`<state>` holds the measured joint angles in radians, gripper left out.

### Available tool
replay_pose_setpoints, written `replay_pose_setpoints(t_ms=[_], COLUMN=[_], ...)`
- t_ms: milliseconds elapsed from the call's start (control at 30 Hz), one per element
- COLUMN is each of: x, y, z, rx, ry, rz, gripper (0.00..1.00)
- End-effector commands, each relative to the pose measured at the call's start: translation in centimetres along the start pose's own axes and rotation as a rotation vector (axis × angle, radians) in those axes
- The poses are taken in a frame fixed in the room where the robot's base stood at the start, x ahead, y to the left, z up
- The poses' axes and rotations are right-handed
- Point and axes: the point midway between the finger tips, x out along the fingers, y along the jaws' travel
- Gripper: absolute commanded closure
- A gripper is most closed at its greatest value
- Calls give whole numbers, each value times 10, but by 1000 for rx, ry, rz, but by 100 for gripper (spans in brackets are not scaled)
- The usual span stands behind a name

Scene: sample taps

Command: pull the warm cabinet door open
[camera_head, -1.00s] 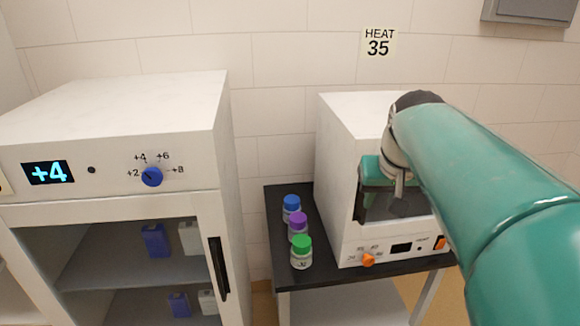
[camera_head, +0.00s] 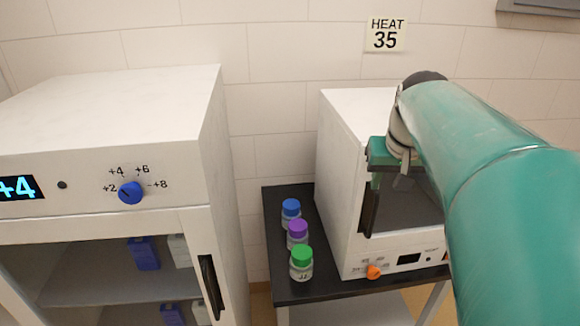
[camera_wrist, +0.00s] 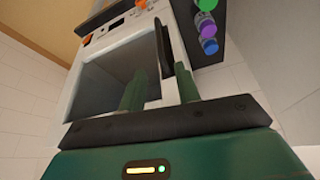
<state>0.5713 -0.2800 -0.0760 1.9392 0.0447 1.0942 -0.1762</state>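The warm cabinet (camera_head: 343,160) is the white box under the HEAT 35 sign, and its dark-windowed door (camera_head: 408,205) looks shut. Its black upright handle (camera_head: 368,210) is at the door's left edge; it also shows in the wrist view (camera_wrist: 161,45). My green gripper (camera_head: 376,178) is at the upper end of the handle. In the wrist view my gripper's two fingers (camera_wrist: 160,86) are apart, with the handle in line with the gap between them. I see no clear contact. My arm hides the door's right part.
Blue-, purple- and green-capped bottles (camera_head: 298,235) stand on the black table (camera_head: 285,272) left of the cabinet. A white fridge (camera_head: 110,115) with a +4 display stands further left. An orange knob (camera_head: 373,272) is below the door.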

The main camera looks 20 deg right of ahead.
Motion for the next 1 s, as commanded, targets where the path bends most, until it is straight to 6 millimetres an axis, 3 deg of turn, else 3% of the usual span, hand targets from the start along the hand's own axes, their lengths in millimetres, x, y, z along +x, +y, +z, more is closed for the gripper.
replay_pose_setpoints(t_ms=[600, 800, 1000], x=[112, 128, 129], y=[-1, -1, -1], z=[2, 0, -1], rx=[-2, -2, -3], ry=[-4, 0, 1], rz=[-2, -1, -1], gripper=[67, 67, 67])
